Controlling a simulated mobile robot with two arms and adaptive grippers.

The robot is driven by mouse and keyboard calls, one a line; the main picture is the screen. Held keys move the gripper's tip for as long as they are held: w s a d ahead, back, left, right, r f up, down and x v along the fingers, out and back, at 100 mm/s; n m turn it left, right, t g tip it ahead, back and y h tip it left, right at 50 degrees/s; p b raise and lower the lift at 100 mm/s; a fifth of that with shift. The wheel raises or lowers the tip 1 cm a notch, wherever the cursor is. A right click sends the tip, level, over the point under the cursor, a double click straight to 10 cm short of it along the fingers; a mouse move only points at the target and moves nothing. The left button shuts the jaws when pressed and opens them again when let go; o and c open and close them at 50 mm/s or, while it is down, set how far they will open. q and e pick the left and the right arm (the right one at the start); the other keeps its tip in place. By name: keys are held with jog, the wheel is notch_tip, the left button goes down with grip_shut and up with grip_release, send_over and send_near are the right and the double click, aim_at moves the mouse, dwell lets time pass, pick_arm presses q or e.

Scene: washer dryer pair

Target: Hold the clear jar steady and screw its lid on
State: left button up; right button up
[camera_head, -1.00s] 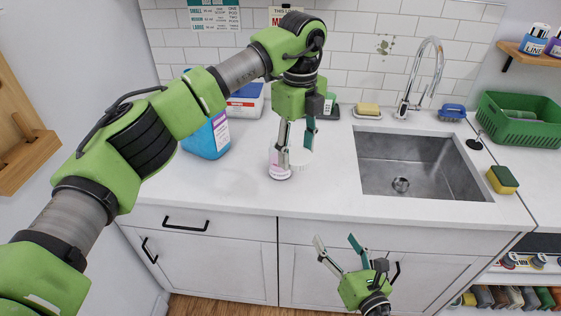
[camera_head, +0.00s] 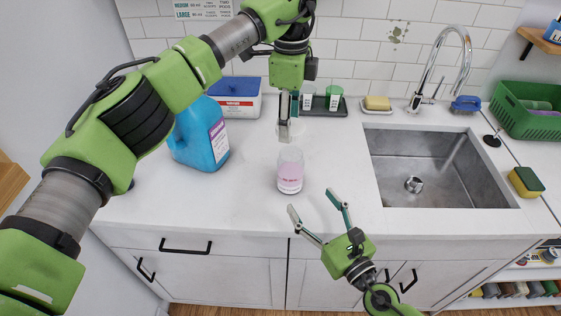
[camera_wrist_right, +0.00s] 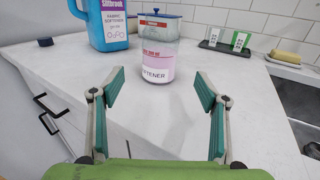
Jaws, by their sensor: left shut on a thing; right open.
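The clear jar (camera_head: 290,172), with pink contents low inside, stands upright and open on the white counter. It also shows in the right wrist view (camera_wrist_right: 157,75), upright between and beyond the fingers. My left gripper (camera_head: 285,137) is shut on the pale round lid (camera_head: 299,131), which is hard to make out against the counter. In the head view they appear just above the jar's mouth; the exact height gap cannot be told. My right gripper (camera_head: 312,203) is open and empty at the counter's front edge, its fingers pointing toward the jar without touching it.
A blue softener jug (camera_head: 203,138) stands left of the jar, with a white box (camera_head: 238,103) with a blue lid behind. A dark tray (camera_head: 322,110) with small containers is at the back. The sink (camera_head: 440,165) is to the right. Counter around the jar is clear.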

jog(key=shift+w, duration=0.1)
pick_arm(q)
jog(key=shift+s+d+r, duration=0.3)
jog(key=shift+s, duration=0.2)
pick_arm(e)
jog(key=shift+s+d+r, duration=0.2)
jog(key=shift+s+d, duration=0.05)
jog(key=shift+s, duration=0.25)
pick_arm(q)
jog(key=shift+w+a+f, duration=0.1)
jog(key=shift+w+a, duration=0.05)
jog(key=shift+w, duration=0.05)
pick_arm(e)
jog(key=x, duration=1.2)
jog(key=shift+w+a+f, duration=0.15)
jog(key=c, duration=1.7)
pick_arm(q)
send_over(289, 158)
jog(key=shift+s+f, duration=0.1)
jog(key=shift+f, duration=2.4)
